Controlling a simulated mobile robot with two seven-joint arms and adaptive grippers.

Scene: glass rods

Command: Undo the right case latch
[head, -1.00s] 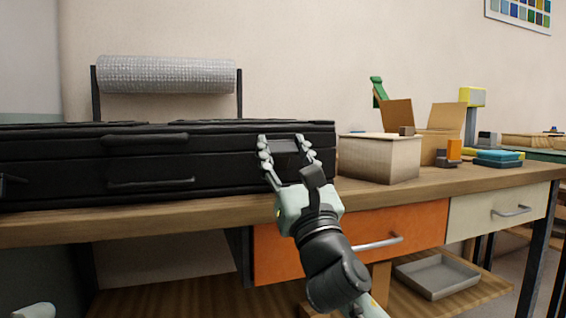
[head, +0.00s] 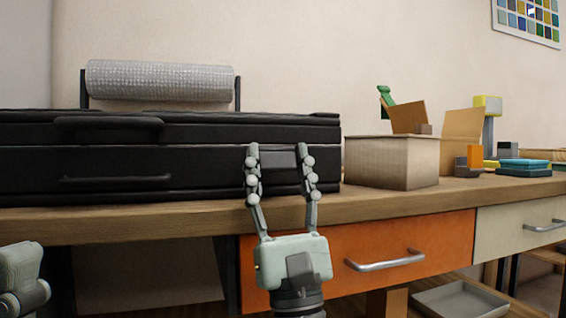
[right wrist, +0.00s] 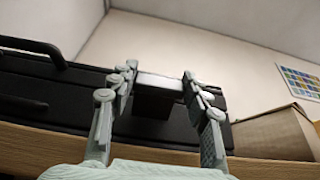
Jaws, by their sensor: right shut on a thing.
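The black case (head: 200,160) lies closed on the wooden bench, its front face and carry handle (head: 108,125) towards me. The right case latch (head: 280,160) is a dark grey block on the case front, near its right end. My right gripper (head: 279,165) has one finger on each side of it and is shut on it. The right wrist view shows the latch (right wrist: 157,90) spanning between the fingers, its top edge pale in the light. I cannot tell whether it is undone. My left gripper (head: 20,280) shows only partly at the lower left; its fingers cannot be made out.
A cardboard box (head: 392,162) stands on the bench just right of the case. Blue and orange items (head: 523,167) lie farther right. A grey roll (head: 160,80) is behind the case. An orange drawer (head: 370,250) with a metal handle is below the bench edge.

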